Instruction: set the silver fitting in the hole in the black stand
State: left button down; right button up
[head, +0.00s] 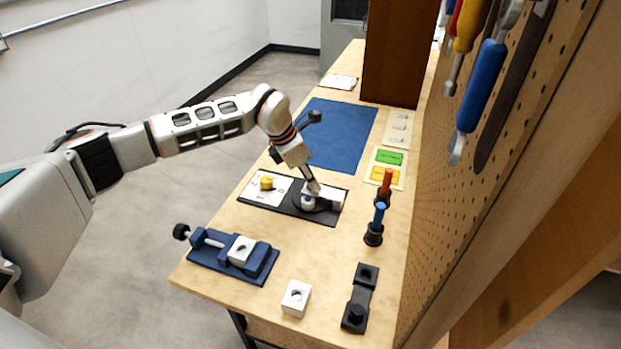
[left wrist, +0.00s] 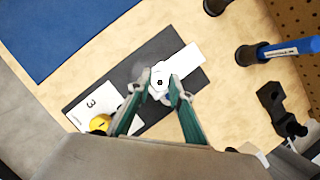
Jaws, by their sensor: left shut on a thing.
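The silver fitting (left wrist: 160,82), pale with a dark hole in its middle, is between the fingertips of my left gripper (left wrist: 161,90) in the left wrist view. My left gripper (head: 311,190) is shut on it, over the dark tray in the head view. The fitting (head: 307,202) is partly hidden there; I cannot tell whether it still touches the tray. The black stand (head: 359,298) lies at the near right of the bench, with a square holed end and a round knob end. The stand also shows at the right of the left wrist view (left wrist: 272,98). My right gripper is not in view.
The dark tray (head: 290,212) carries a white card and a yellow part (head: 267,182). A blue vise (head: 232,257) holds a white block. A loose white block (head: 296,298) stands left of the stand. Upright blue-handled (head: 380,217) and red-handled tools stand beside the pegboard (head: 480,200).

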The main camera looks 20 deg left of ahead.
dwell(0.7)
pick_arm(q)
jog(key=c, duration=1.7)
grip_release()
jog(key=o, duration=0.5)
